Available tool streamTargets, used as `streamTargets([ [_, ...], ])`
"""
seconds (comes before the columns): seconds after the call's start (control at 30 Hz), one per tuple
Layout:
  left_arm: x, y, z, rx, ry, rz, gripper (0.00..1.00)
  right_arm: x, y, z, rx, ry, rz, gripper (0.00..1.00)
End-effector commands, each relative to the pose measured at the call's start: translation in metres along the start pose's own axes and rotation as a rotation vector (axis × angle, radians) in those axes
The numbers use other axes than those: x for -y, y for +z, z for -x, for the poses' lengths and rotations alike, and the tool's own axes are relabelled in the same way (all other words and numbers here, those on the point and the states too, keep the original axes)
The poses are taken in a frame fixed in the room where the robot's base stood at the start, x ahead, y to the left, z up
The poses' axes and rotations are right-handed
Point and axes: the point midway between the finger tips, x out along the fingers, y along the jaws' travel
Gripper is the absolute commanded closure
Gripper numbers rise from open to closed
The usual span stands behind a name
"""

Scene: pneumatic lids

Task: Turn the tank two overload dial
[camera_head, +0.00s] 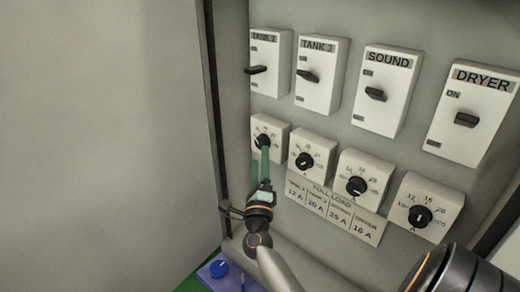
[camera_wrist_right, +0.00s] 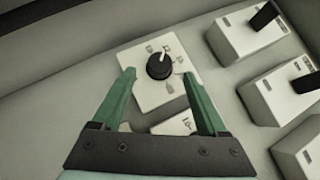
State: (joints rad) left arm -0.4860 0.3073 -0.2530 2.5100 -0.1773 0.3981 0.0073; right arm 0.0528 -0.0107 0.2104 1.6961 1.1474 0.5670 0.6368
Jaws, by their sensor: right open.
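The tank two overload dial (camera_head: 263,141) is a black knob on a white box, leftmost in the lower row, under the TANK 2 switch (camera_head: 268,62). My right gripper (camera_head: 265,150) is in front of it in the head view, partly covering its box. In the right wrist view the dial (camera_wrist_right: 159,66) shows a white pointer line aimed toward the top of the picture. My right gripper's green fingers (camera_wrist_right: 159,76) are open, one on each side of the dial. I cannot tell how far the tips are from the panel. My left gripper is not in view.
To the right are the other dials (camera_head: 305,161) and the switches for TANK 3, SOUND and DRYER (camera_head: 467,112). A FULL LOAD placard (camera_head: 335,208) lists 12 A for TANK 2.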

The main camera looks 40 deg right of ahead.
Motion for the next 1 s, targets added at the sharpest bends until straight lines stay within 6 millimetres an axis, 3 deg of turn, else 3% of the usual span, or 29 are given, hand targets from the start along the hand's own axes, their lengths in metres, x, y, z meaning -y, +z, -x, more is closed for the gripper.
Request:
streamTargets([
  [0.2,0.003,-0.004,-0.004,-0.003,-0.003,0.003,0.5,0.0,0.0,0.047,0.0,0.002,0.0,0.24],
  [0.4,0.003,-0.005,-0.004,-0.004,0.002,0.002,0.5,0.0,0.001,0.07,0.001,0.0,-0.001,0.24],
  [1.0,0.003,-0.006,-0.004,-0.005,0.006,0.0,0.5,0.0,0.001,0.074,0.001,-0.001,-0.001,0.24],
])
